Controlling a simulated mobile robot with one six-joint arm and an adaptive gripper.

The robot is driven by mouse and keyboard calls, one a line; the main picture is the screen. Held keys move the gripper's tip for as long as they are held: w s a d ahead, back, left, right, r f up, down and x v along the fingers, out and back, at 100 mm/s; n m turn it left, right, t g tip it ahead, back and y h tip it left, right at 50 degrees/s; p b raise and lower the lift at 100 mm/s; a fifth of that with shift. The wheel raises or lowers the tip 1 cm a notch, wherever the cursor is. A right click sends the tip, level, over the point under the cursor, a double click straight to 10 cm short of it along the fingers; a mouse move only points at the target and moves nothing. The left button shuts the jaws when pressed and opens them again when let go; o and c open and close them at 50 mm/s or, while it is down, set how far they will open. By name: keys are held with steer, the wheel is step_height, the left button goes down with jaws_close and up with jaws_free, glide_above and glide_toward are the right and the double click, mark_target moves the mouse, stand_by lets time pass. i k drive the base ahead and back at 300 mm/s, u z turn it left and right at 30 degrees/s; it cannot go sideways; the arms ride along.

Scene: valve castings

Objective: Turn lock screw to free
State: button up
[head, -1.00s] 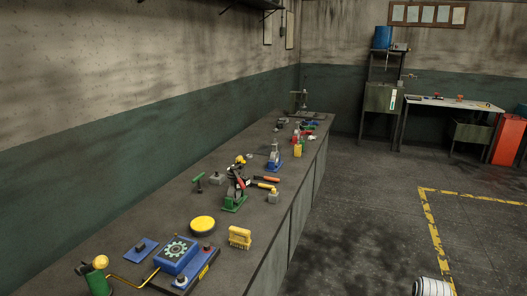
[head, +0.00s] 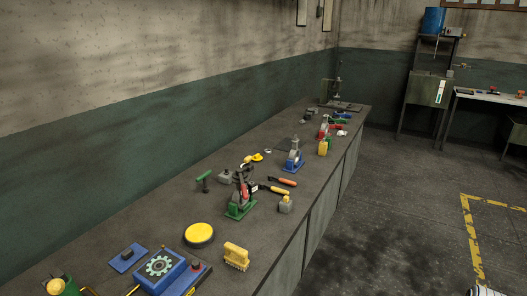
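I cannot make out a lock screw for certain at this size. Several small devices stand on the long grey workbench (head: 200,205). A green-based device (head: 240,206) with a dark and red upper part stands mid-bench. A blue-based device (head: 293,162) stands behind it, and a red one (head: 323,131) farther back. A blue box with a toothed wheel (head: 160,268) sits at the near end. A green T-shaped piece (head: 204,181) stands near the wall. My gripper is not in view.
A yellow round pad (head: 199,234), a yellow brush (head: 236,256) and orange- and yellow-handled tools (head: 282,181) lie on the bench. A drill-like stand (head: 339,92) is at its far end. The floor (head: 400,210) right of the bench is mostly clear, with yellow striping (head: 470,240).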

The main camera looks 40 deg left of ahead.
mark_target(247, 160)
steer(key=u, duration=0.15)
steer(key=i, duration=0.75)
steer(key=u, duration=0.85)
steer(key=i, duration=0.7)
steer(key=u, duration=0.35)
steer(key=k, duration=0.95)
steer(key=u, duration=0.15)
steer(key=i, duration=0.8)
